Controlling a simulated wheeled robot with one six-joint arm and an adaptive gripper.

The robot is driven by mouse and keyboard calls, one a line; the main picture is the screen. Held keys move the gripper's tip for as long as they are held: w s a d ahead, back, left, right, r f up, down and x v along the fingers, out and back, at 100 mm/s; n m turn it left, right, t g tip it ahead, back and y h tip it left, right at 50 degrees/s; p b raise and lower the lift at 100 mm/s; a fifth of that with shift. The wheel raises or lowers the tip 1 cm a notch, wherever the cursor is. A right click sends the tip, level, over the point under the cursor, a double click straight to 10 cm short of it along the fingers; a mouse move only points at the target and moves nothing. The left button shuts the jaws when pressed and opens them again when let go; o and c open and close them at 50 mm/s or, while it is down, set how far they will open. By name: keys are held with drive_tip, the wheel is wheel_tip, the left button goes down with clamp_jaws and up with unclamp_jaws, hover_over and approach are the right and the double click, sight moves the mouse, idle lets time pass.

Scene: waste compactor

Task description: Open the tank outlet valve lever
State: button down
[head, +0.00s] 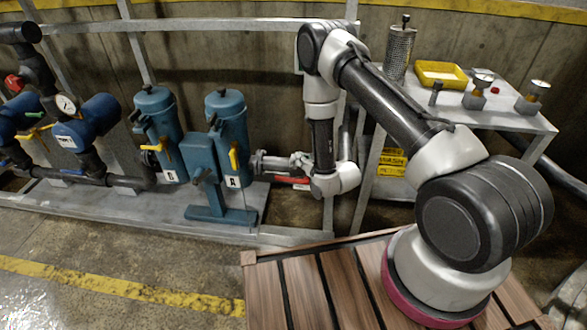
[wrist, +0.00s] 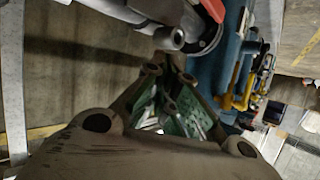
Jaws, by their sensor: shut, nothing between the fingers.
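A red lever (head: 292,180) shows low beside the right-hand teal filter vessel, partly hidden by my arm. In the wrist view a red lever (wrist: 213,9) runs out of the top edge, above a round grey pipe fitting (wrist: 190,35). I take it as the outlet valve lever, but no label on it is readable. My gripper (wrist: 168,72) is shut and empty, with its fingertips just below the fitting and apart from the red lever in the picture. In the head view its fingers are hard to tell from the pipework behind my wrist.
Two teal vessels (head: 228,130) with yellow handles (head: 234,158) stand left of my wrist. Blue pumps (head: 88,120) and a gauge (head: 66,104) are further left. A metal table (head: 520,120) with a yellow tray (head: 440,74) stands right. Open floor lies at front left.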

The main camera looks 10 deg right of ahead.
drive_tip(key=d+r, duration=0.1)
drive_tip(key=s+d+r, duration=0.1)
drive_tip(key=d+r, duration=0.1)
drive_tip(key=shift+r, duration=0.1)
idle(0.6)
drive_tip(key=s+d+f+g+h, duration=0.3)
drive_tip(key=s+f+g, duration=0.3)
drive_tip(key=s+f, duration=0.35)
drive_tip(key=s+d+r+g+h, duration=0.1)
drive_tip(key=s+d+r+g, duration=0.1)
drive_tip(key=s+d+g, duration=0.15)
drive_tip(key=s+d+r+m, duration=0.1)
drive_tip(key=s+r, duration=0.7)
drive_tip(key=r, duration=0.8)
drive_tip(key=s+d+r+m+t+h, duration=0.1)
drive_tip(key=s+d+r, duration=0.3)
drive_tip(key=r, duration=1.3)
drive_tip(key=s+d+r+m, duration=0.1)
drive_tip(key=s+d+r, duration=0.2)
drive_tip(key=s+r, duration=0.9)
wheel_tip(320, 180, up, 5)
drive_tip(key=shift+r+m, duration=0.1)
drive_tip(key=shift+m, duration=0.2)
